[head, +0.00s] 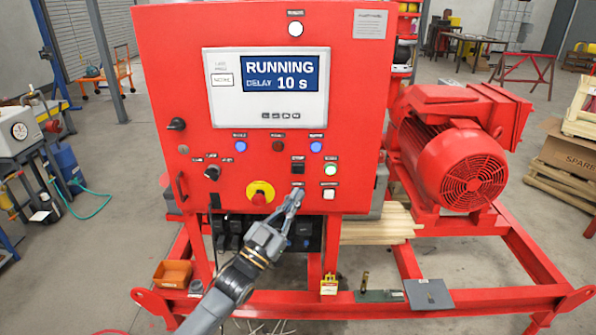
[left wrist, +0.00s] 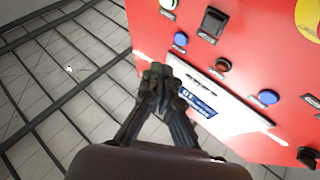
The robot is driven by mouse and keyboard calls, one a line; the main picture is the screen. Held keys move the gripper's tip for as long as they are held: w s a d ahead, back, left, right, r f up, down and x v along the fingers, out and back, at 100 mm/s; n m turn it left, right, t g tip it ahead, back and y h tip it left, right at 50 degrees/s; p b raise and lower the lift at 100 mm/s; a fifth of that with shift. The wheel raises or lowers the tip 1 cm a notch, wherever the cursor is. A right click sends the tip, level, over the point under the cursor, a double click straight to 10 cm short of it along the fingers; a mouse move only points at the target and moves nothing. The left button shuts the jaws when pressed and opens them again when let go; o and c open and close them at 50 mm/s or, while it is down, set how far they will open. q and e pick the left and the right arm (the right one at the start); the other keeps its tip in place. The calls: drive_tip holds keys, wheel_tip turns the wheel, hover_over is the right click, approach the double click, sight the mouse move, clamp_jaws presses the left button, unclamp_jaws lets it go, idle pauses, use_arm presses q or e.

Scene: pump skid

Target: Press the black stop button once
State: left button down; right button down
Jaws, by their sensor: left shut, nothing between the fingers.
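The red control panel (head: 225,30) faces me, its screen (head: 270,85) reading RUNNING, DELAY 10 s. The same black button (left wrist: 213,22) shows at the top of the left wrist view. My left gripper (head: 296,193) is shut and empty, its tips just below the black button in the head view. In the left wrist view the closed fingertips (left wrist: 157,72) overlap the panel's edge. Whether they touch the panel I cannot tell. My right gripper is out of view.
Below the green button is a white button (head: 329,193). A red emergency knob on yellow (head: 260,193) is left of my gripper. Blue lamps (head: 316,147) and a dark red lamp (head: 278,147) sit under the screen. A red motor (head: 455,160) stands at right.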

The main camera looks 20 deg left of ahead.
sight(298, 169)
use_arm(q)
drive_tip(key=w+b, duration=0.1)
drive_tip(key=w, duration=0.1)
drive_tip(key=w+a+b, duration=0.1)
drive_tip(key=w+b, duration=0.1)
drive_tip(key=w, duration=0.1)
drive_tip(key=w+a+b, duration=0.1)
drive_tip(key=w+b, duration=0.1)
drive_tip(key=w, duration=0.1)
drive_tip(key=shift+a, duration=0.2)
idle(0.5)
drive_tip(key=shift+w+f+b, duration=0.1)
drive_tip(key=shift+b, duration=0.2)
idle(0.4)
drive_tip(key=shift+w+a, duration=0.1)
drive_tip(key=shift+w, duration=0.25)
